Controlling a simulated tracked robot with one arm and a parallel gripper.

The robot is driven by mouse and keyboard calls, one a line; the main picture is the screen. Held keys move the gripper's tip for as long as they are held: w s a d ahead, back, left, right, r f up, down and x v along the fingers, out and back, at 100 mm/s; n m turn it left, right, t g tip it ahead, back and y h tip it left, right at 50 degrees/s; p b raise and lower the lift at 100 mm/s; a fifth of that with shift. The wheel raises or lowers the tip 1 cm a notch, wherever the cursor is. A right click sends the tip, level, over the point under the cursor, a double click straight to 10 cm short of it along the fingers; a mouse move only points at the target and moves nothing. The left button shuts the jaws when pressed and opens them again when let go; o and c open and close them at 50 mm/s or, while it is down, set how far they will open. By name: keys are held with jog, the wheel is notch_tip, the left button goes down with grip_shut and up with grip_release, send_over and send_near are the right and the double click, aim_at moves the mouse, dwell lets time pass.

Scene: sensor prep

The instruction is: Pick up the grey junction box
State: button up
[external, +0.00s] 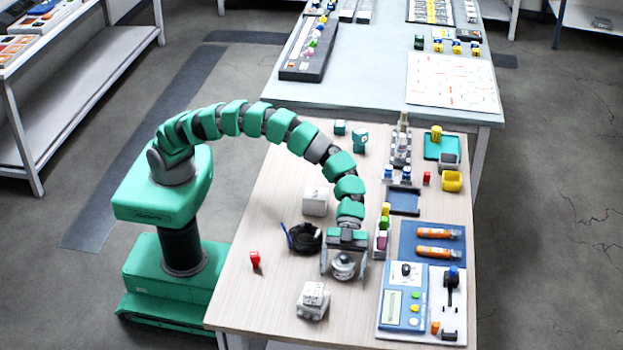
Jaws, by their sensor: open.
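My gripper (343,273) is open and points down over the near half of the wooden table. A round grey metallic piece (343,267) shows between its two fingers. The fingers stand to either side of it, and I cannot tell whether they touch it. A pale grey boxy piece (312,302) with a white block on top sits on the table just left of and nearer than my gripper. I cannot tell for sure which of the two is the grey junction box.
A black coil (304,238) lies close left of my gripper, with a white cube (315,201) behind. The blue tray (405,200) and a panel with a keypad (404,295) are at right. The near left tabletop is clear.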

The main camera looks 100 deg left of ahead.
jog(key=c, duration=1.1)
jog(key=shift+c, duration=0.2)
